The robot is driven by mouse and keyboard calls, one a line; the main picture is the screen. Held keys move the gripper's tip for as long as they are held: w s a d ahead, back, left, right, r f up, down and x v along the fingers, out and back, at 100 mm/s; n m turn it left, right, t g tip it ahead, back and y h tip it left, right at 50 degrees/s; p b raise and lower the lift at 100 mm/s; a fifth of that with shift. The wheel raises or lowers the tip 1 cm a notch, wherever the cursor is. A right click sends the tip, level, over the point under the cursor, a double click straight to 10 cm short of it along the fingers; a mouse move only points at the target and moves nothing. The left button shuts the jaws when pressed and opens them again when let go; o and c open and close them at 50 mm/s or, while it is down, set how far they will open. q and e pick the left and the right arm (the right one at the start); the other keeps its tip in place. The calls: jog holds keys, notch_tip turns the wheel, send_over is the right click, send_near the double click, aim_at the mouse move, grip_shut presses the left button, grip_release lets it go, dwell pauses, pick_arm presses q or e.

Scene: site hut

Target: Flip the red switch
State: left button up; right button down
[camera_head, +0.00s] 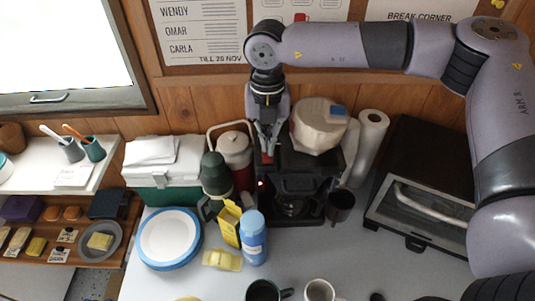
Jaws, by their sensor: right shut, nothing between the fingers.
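A black coffee maker (300,183) stands at the back of the table with a dark carafe (291,204) in its lower bay. A small red part, which looks like the red switch (267,158), shows on its upper left side. A small red glowing spot (261,184) is on its front, lower down. My right gripper (267,148) points down, shut and empty, with its fingertips at the red part. I cannot tell whether they touch it, and they partly hide it. The switch's position cannot be read. My left gripper is not in view.
A red-and-white jug (234,150), a green flask (215,173) and a blue bottle (253,238) stand left of the coffee maker. Paper rolls (370,140) and a black toaster oven (425,185) are to the right. Mugs (319,290) stand in front.

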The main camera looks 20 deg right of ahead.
jog(key=shift+f, duration=0.2)
jog(key=shift+s+r, duration=0.1)
jog(key=shift+r+p, duration=0.35)
jog(key=shift+r, duration=0.45)
jog(key=shift+r+p, duration=0.95)
jog(key=shift+r, duration=1.75)
jog(key=shift+f, duration=0.1)
